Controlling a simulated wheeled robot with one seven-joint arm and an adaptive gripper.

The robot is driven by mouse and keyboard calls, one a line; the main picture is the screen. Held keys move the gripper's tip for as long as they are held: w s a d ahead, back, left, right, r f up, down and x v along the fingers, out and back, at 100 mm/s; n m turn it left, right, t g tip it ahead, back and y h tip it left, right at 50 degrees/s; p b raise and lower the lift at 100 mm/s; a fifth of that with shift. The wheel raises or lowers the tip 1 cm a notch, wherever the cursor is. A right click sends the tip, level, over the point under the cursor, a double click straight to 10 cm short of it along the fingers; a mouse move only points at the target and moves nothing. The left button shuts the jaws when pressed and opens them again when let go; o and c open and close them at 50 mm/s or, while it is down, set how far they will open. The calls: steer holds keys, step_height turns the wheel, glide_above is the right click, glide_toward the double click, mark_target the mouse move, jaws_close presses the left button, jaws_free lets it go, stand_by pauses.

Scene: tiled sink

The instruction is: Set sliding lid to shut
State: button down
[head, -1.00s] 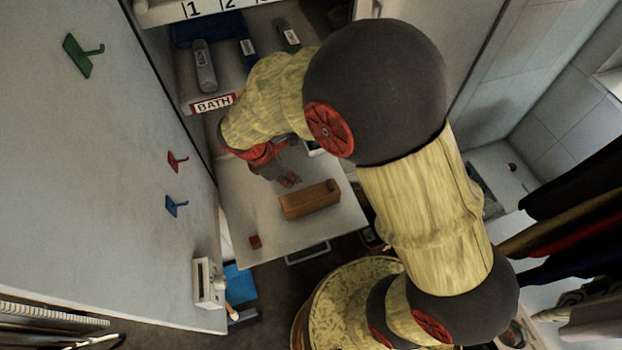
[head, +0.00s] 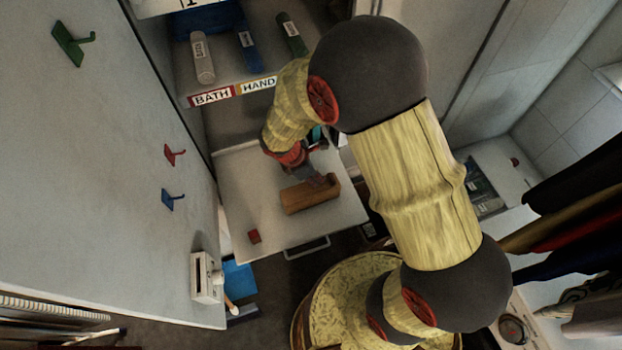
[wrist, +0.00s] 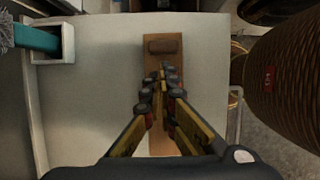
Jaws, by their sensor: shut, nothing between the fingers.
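A long wooden box (head: 300,200) lies on a white board. It also shows in the wrist view (wrist: 155,80), running away from me behind my fingers. A darker brown patch (wrist: 163,46) shows at its far end; I cannot tell whether this is an opening or part of the sliding lid. My gripper (head: 325,184) is at the box's right part in the head view. In the wrist view my gripper (wrist: 162,80) is shut, with nothing between the fingertips, over the box. I cannot tell whether it touches. My fingers hide the box's middle.
A small red block (head: 254,236) lies left of the box on the white board (head: 240,190). A shelf behind holds several bottles (head: 203,58) above BATH and HAND labels. A teal item in a white holder (wrist: 45,42) stands at the wrist view's left. Hooks (head: 172,155) line the left panel.

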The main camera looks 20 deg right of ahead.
steer(key=shift+d+p, duration=0.3)
steer(key=shift+d, duration=0.8)
steer(key=shift+a, duration=0.15)
